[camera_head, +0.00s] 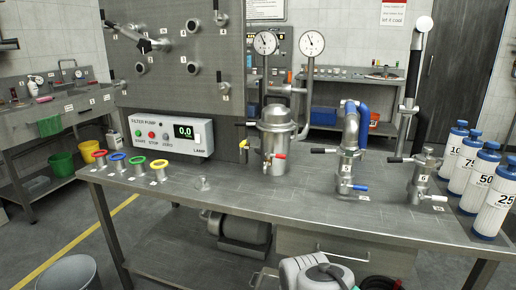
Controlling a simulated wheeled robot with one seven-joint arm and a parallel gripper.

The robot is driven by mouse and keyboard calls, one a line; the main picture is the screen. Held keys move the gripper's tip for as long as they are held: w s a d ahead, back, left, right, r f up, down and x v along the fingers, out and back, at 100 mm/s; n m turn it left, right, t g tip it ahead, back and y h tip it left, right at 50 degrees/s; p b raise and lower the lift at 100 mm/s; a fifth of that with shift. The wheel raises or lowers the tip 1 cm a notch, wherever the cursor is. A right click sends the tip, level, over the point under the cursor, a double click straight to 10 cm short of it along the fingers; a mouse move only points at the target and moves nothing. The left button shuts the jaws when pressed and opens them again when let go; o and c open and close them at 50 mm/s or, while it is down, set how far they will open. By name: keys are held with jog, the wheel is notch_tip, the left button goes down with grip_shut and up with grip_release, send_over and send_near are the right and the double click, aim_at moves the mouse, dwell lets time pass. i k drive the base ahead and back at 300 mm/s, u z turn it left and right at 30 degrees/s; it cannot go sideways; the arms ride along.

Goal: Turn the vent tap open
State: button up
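No tap is readably labelled "vent", so I cannot tell which one it is. A steel jacketed vessel (276,128) stands on the bench with a red-handled tap (279,156) at its front and a yellow-handled one (243,144) at its left. A middle fitting (347,165) marked 5 has a black lever (323,151) on top and a blue-handled tap (360,187) low down. A right fitting (421,180) marked 6 has a black lever (396,160) and a white-handled tap (438,198). My gripper is not in view; a pale part of my arm seems to show at the bottom.
Several coloured rings (117,157) and a pump control box (172,134) are at left. Blue-capped numbered cylinders (495,208) line the right end. Two gauges (312,43) rise behind the vessel. A grey bin (70,273) stands on the floor.

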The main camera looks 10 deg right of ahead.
aim_at(245, 142)
jog(key=z, duration=0.2)
jog(key=i, duration=0.5)
jog(key=u, duration=0.7)
jog(key=k, duration=0.6)
jog(key=u, duration=1.15)
jog(key=i, duration=1.4)
jog(key=z, duration=0.4)
